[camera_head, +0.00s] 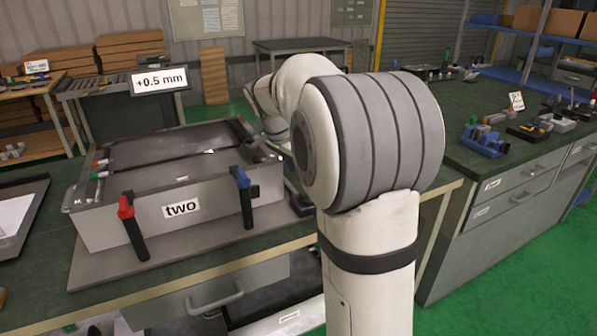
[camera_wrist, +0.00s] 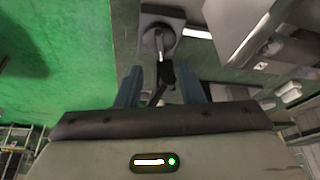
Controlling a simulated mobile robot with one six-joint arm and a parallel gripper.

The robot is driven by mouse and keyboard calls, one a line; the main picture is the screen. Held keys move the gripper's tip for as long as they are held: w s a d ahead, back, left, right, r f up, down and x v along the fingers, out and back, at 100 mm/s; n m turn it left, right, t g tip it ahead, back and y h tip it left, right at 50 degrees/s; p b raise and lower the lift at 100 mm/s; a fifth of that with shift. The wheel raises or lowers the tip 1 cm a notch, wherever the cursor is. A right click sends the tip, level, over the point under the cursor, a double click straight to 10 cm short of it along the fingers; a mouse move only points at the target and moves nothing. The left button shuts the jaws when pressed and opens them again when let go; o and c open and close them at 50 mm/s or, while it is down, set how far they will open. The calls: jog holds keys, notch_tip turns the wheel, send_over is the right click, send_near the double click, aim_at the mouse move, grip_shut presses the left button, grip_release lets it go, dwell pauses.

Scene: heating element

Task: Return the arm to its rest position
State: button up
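My arm fills the middle of the head view and bends away over the workbench, beside the grey box. My gripper (camera_wrist: 161,82) shows in the wrist view with its two blue-grey fingers apart. A dark handle-like part (camera_wrist: 166,73) shows between the fingers, narrower than the gap, with clear space on both sides. It seems to join a metal rod on a grey plate (camera_wrist: 150,22); I cannot tell whether anything touches. In the head view my arm mostly hides the gripper.
The grey box labelled "two" (camera_head: 222,212) stands on the left bench, with a red-topped handle (camera_head: 127,208) and a blue-topped handle (camera_head: 243,180) at its front. A right bench (camera_head: 500,168) holds several tools. Green floor (camera_head: 540,262) is clear at the lower right.

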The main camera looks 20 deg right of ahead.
dwell(0.3)
jog(key=s+a+n+y+p, duration=0.1)
jog(key=s+a+n, duration=0.3)
jog(key=s, duration=0.4)
jog(key=s+a+n+t+y+p, duration=0.1)
jog(key=s+a+n+p, duration=0.3)
jog(key=s, duration=0.5)
jog(key=s+a+n+y+p, duration=0.2)
jog(key=s+a+n+p, duration=0.1)
jog(key=s+n, duration=0.3)
jog(key=shift+s+a+r+n, duration=0.35)
jog(key=shift+s+a, duration=0.5)
jog(key=shift+s, duration=0.35)
jog(key=shift+s, duration=0.1)
